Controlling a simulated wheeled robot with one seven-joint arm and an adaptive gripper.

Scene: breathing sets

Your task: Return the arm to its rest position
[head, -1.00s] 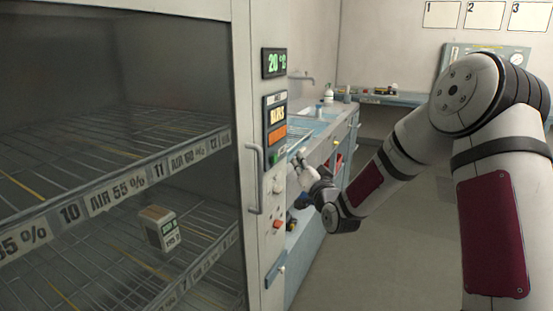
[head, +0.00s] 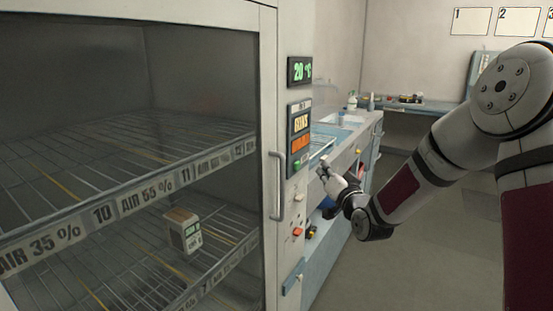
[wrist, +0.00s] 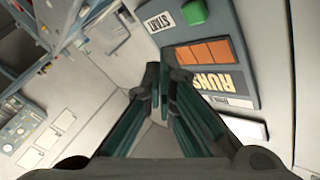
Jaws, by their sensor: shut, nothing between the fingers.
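My gripper (head: 323,167) is at the end of my white and dark arm, just right of the cabinet's control panel (head: 300,127). Its fingers are shut with nothing between them. In the wrist view the dark green fingers of my gripper (wrist: 159,78) meet at their tips, near the panel. That view shows the panel's green START button (wrist: 195,12) and its orange display (wrist: 205,53) ahead of and beside the fingers. No touch between the fingertips and the panel can be made out.
The glass-fronted cabinet (head: 267,60) with wire shelves fills the left; its handle (head: 277,187) sticks out. A small box (head: 182,231) sits on the lower shelf. A counter with a sink (head: 345,120) runs behind my gripper. Open floor (head: 430,255) lies to the right.

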